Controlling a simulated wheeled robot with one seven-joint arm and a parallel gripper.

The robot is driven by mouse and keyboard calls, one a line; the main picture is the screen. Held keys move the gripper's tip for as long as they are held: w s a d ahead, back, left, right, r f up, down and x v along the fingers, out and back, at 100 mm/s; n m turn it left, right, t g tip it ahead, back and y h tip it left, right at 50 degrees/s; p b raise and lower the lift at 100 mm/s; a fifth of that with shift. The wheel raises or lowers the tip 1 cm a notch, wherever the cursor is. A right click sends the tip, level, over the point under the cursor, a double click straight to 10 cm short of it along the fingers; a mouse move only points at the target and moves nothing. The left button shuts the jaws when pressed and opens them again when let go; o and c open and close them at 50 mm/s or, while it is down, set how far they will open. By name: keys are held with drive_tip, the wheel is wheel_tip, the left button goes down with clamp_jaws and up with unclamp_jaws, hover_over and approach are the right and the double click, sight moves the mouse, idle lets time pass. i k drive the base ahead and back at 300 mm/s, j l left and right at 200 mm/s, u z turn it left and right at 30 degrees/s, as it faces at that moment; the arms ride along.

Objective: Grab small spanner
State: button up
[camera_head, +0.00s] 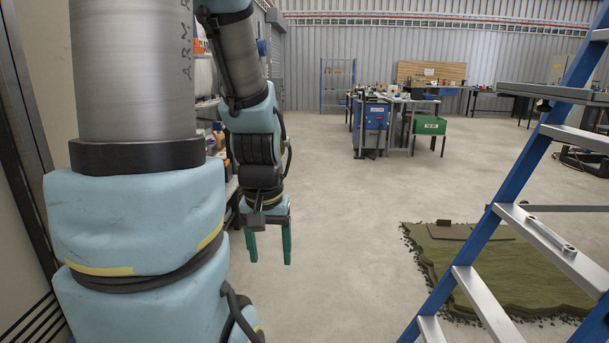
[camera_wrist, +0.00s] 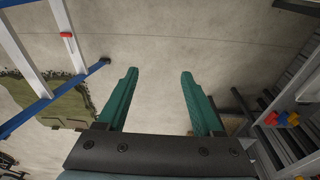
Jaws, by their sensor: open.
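A slim, pale metal object (camera_head: 550,235) with a wider knob at each end lies on a tread of the blue ladder in the head view. It looks like a small spanner, but I cannot be sure. My gripper (camera_head: 269,255) hangs in free air left of the ladder, well apart from that object, with its green fingers pointing down. In the wrist view my gripper (camera_wrist: 160,74) is open, with only bare floor showing between the fingers. I cannot make out a spanner in the wrist view.
The ladder (camera_head: 480,228) fills the right side, with turf (camera_head: 480,272) on the floor behind it. Shelving with small items (camera_wrist: 285,118) stands close on the wrist view's right. A blue cabinet (camera_head: 371,122) and green bin (camera_head: 429,125) stand farther back. The concrete floor between is clear.

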sight(570, 250)
drive_tip(key=k+l, duration=0.35)
drive_tip(key=k+l+z, duration=0.1)
drive_tip(key=z, duration=0.25)
drive_tip(key=k+l+z, duration=0.1)
drive_tip(key=l+z, duration=0.25)
drive_tip(key=k+l+z, duration=0.1)
drive_tip(key=z, duration=0.8)
drive_tip(key=u, duration=1.05)
drive_tip(key=l+u, duration=0.25)
drive_tip(key=u, duration=0.2)
drive_tip(key=l+u, duration=0.3)
drive_tip(key=u, duration=0.2)
drive_tip(key=l+u, duration=0.25)
drive_tip(key=u, duration=0.2)
drive_tip(key=k+l+u, duration=0.15)
drive_tip(key=u, duration=0.35)
drive_tip(key=k+l+u, duration=0.45)
drive_tip(key=k+l, duration=0.7)
